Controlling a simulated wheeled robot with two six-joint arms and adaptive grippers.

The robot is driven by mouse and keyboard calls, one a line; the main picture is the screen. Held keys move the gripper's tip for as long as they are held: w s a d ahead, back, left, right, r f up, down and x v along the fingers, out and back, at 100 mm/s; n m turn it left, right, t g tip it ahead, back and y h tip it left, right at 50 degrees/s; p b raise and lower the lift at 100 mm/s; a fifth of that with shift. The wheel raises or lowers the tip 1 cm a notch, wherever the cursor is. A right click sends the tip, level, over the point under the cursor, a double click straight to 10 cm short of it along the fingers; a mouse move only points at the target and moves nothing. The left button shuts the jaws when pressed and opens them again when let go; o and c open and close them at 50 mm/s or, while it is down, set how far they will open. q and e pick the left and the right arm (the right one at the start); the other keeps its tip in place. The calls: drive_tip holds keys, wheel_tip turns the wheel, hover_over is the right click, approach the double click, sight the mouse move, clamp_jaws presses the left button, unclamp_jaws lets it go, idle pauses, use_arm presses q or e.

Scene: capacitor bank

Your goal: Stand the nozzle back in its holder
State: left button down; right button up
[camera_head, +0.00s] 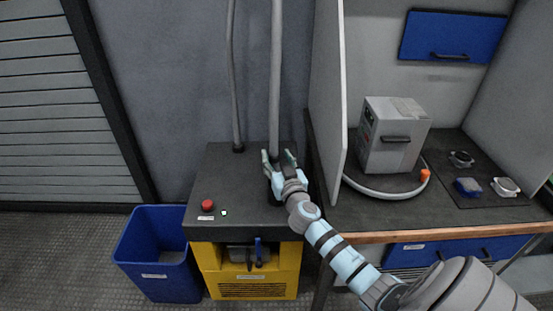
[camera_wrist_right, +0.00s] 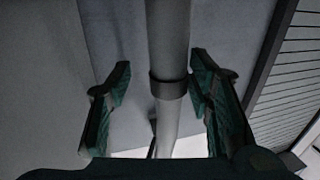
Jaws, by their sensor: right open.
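A thick grey upright tube (camera_head: 276,75) comes down from above to the dark top of a yellow-based unit. In the right wrist view the tube (camera_wrist_right: 167,40) has a dark collar and a paler, narrower part below it in the picture. My right gripper (camera_head: 278,159) is open, with one finger on each side of the tube and visible gaps between fingers and tube. A grey hose (camera_head: 385,194) with an orange end (camera_head: 425,175) lies on the bench beside a grey box. I cannot tell which part is the nozzle; no separate holder is clear. My left gripper is out of view.
The yellow-based unit (camera_head: 256,291) has a red button (camera_head: 207,205) and a thinner tube (camera_head: 233,80). A blue bin (camera_head: 138,245) stands left of it. A pale partition (camera_head: 333,100) and the bench with the grey box (camera_head: 388,150) stand close on the right.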

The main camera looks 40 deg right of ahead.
drive_tip(key=shift+s+a, duration=0.15)
drive_tip(key=shift+s, duration=0.1)
drive_tip(key=v, duration=1.1)
drive_tip(key=shift+s, duration=0.2)
drive_tip(key=shift+f, duration=0.1)
